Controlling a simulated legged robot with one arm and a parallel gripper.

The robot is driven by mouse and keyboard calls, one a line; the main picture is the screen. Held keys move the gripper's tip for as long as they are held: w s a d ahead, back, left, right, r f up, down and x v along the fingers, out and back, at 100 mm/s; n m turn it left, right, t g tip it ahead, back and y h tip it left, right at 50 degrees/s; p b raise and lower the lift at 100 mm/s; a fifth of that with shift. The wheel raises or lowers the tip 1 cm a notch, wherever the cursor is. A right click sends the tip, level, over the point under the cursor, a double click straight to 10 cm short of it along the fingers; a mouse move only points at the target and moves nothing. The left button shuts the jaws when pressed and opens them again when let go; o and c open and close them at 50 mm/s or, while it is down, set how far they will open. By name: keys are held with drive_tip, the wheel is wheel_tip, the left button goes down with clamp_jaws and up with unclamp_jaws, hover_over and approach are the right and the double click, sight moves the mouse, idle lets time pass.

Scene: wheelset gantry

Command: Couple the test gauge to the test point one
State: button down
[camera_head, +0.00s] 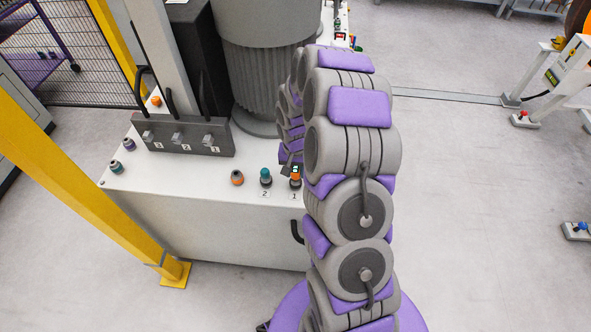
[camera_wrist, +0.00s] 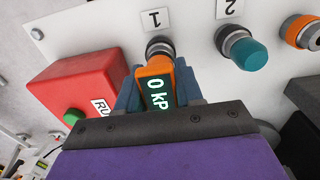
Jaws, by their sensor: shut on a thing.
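My gripper (camera_wrist: 157,88) is shut on the test gauge (camera_wrist: 155,70), which has an orange collar and a dark display reading "0 kP", cut off at the edge. In the wrist view the gauge's orange end lies against test point one (camera_wrist: 159,46), a dark ringed fitting beside the label "1". I cannot tell whether it is fully seated. In the head view the gauge (camera_head: 295,178) stands upright at label "1", with my arm close by and partly hiding my gripper. Test point two (camera_wrist: 238,44) carries a teal cap and stands beside it.
A red box (camera_wrist: 80,95) with a green button stands on the other side of test point one in the wrist view. An orange-ringed fitting (camera_head: 237,178) is left of test point two. Behind stands a lever block (camera_head: 185,138); a yellow post (camera_head: 85,185) is at left.

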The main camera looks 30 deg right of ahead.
drive_tip(key=shift+f, duration=0.4)
drive_tip(key=c, duration=0.6)
unclamp_jaws()
drive_tip(key=shift+c, duration=0.2)
wheel_tip(320, 180, up, 17)
drive_tip(key=p, duration=0.3)
drive_tip(key=shift+a+r, duration=0.15)
drive_tip(key=shift+r, duration=0.05)
drive_tip(key=s+a+r+n, duration=0.2)
drive_tip(key=s+a+r, duration=0.25)
drive_tip(key=s, duration=0.25)
drive_tip(key=s+a+r+n, duration=0.2)
drive_tip(key=s+a+r, duration=0.2)
drive_tip(key=s+a, duration=0.15)
drive_tip(key=s+a+r+n, duration=0.1)
drive_tip(key=s+a, duration=0.1)
drive_tip(key=s, duration=0.7)
drive_tip(key=s+a+r+n+g, duration=0.1)
drive_tip(key=s+a, duration=0.1)
drive_tip(key=s, duration=0.8)
drive_tip(key=shift+s+r+n+g, duration=0.25)
drive_tip(key=shift+s+n+g, duration=0.05)
drive_tip(key=shift+n, duration=0.1)
